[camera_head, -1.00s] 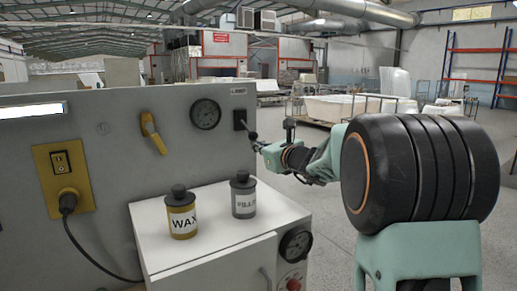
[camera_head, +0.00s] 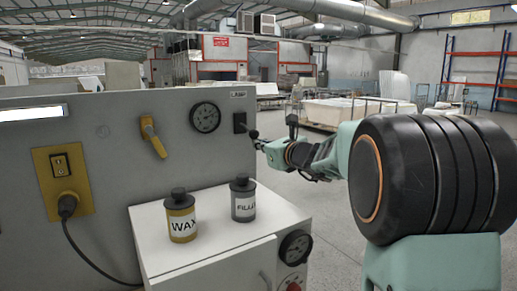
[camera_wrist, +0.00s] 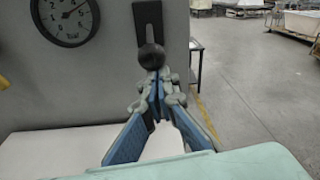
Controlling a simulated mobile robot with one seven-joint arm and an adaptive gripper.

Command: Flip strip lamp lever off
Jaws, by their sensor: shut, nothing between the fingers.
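The lever is a black handle with a round knob (camera_head: 254,134) on a dark backing plate (camera_head: 240,122), at the right end of the grey panel under a small label. In the wrist view the knob (camera_wrist: 152,56) sticks out towards me below the plate (camera_wrist: 147,18). My gripper (camera_wrist: 158,80) is shut and empty, its tips just below the knob; whether they touch cannot be told. In the head view my gripper (camera_head: 262,144) is beside the knob. A bright white strip, seemingly the strip lamp (camera_head: 30,113), glows at the panel's left.
A round gauge (camera_head: 205,117) and a yellow handle (camera_head: 153,138) are on the panel left of the lever. A wax bottle (camera_head: 181,216) and a filler bottle (camera_head: 243,199) stand on the white cabinet (camera_head: 160,250) below. Open floor lies to the right.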

